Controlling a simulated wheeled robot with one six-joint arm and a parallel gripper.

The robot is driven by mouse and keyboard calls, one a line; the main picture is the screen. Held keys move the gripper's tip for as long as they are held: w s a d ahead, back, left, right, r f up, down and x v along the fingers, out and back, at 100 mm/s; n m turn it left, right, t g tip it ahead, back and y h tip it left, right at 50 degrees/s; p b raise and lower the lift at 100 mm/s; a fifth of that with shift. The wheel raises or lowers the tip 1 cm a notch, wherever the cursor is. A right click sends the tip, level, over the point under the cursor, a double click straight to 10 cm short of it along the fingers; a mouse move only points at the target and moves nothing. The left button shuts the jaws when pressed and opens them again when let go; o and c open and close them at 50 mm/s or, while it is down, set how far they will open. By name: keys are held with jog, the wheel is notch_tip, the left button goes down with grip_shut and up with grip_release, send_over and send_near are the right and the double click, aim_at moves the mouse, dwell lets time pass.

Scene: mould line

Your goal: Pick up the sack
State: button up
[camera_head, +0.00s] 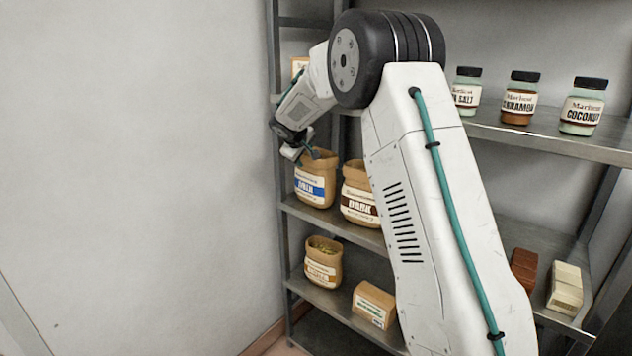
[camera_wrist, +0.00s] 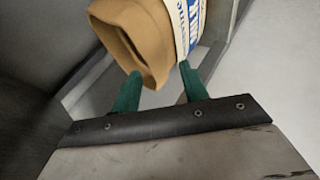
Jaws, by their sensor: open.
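A tan paper sack with a blue-banded label (camera_head: 316,182) stands upright on the middle shelf at the left. My gripper (camera_head: 306,152) is at its top rim, reaching in from the upper left. In the wrist view the same sack (camera_wrist: 150,38) fills the top middle, its folded open mouth towards me. The two green fingers of my gripper (camera_wrist: 160,69) are apart, with the sack's rim showing in the gap between them. I cannot tell how deep the rim sits between them. A sack labelled DARK (camera_head: 358,200) stands just to the right, partly hidden by my arm.
An open sack (camera_head: 322,264) and a tan box (camera_head: 374,304) are on the shelf below. Jars (camera_head: 520,98) line the upper right shelf. Brown (camera_head: 524,268) and cream blocks (camera_head: 565,288) lie lower right. A shelf post (camera_head: 284,240) stands close at left.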

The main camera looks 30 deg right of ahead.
aim_at(306, 161)
jog(key=x, duration=0.4)
jog(key=shift+w+f, duration=0.2)
jog(key=shift+c, duration=0.3)
jog(key=shift+a, duration=0.1)
grip_shut()
jog(key=shift+r, duration=0.1)
dwell(0.7)
jog(key=shift+r, duration=0.1)
